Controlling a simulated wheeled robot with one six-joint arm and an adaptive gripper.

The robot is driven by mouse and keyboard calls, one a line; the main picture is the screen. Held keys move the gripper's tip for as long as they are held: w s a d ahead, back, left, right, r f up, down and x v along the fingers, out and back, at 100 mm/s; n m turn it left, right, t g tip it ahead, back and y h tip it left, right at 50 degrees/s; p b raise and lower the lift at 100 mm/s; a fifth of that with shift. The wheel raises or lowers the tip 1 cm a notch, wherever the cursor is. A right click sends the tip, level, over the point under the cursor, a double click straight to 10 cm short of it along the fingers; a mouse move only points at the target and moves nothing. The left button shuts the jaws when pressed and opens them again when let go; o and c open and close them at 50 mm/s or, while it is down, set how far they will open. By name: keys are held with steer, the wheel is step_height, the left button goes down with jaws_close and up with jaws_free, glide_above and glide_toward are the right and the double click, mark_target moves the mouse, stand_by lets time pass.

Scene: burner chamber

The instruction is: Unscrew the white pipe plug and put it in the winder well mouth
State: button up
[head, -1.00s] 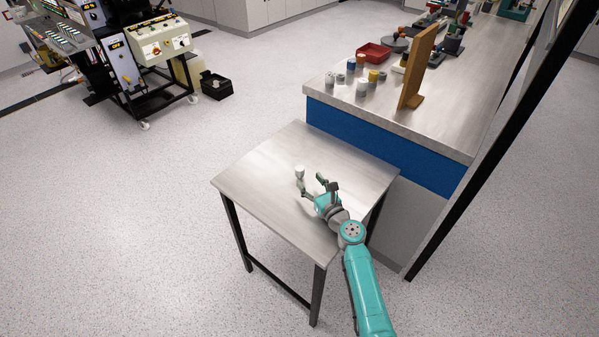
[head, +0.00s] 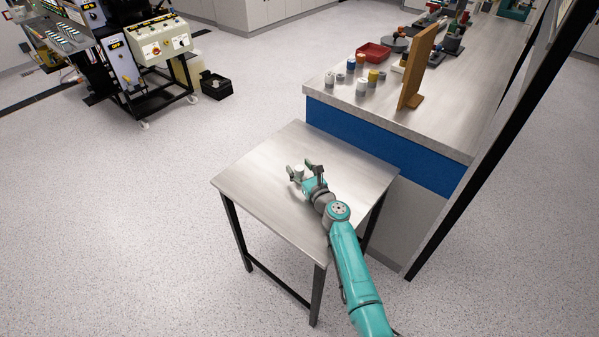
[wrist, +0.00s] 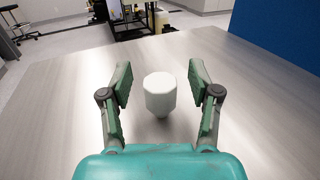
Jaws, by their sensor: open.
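The white pipe plug (head: 299,171) is on the small metal-topped table (head: 262,205). In the wrist view the plug (wrist: 160,94) has a wide, faceted white head above a narrower lower part. My gripper (head: 302,168) is open, low over the table, with a finger on either side of the plug. In the wrist view my gripper (wrist: 160,84) shows a gap between each finger pad and the plug. Whether the plug is screwed into anything below is hidden. I cannot pick out the winder well mouth.
A grey counter with a blue side (head: 380,140) stands behind the table, holding several small cylinders, a red tray (head: 373,52) and an upright wooden board (head: 418,66). A wheeled machine (head: 140,60) and a black bin (head: 216,86) stand at upper left. The floor between is clear.

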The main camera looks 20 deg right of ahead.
jaws_close()
